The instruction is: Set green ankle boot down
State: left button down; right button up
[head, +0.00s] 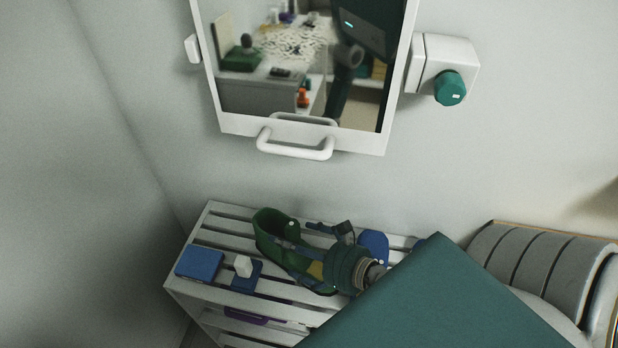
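The green ankle boot (266,226) is on the top of the white slatted rack (215,228) in the head view, its open top towards the upper left. My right gripper (303,240) reaches in from the right, close over the boot. Its fingers look spread apart, one along the boot's side and the other out over the slats. The gripper hides part of the boot, and contact between them is hard to tell. My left gripper is not in view.
A blue box (199,263) and a white block (243,266) on a blue piece sit on the rack's left. A blue rounded thing (374,242) is behind my gripper. A purple item (246,317) lies lower. A mirrored cabinet (300,70) hangs above, and a grey ribbed object (540,262) stands right.

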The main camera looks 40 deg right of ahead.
jog(key=v, duration=0.4)
jog(key=shift+s+b, duration=0.35)
jog(key=shift+b, duration=0.05)
jog(key=shift+s+d+r, duration=0.2)
jog(key=shift+s+r, duration=0.2)
jog(key=shift+s, duration=0.05)
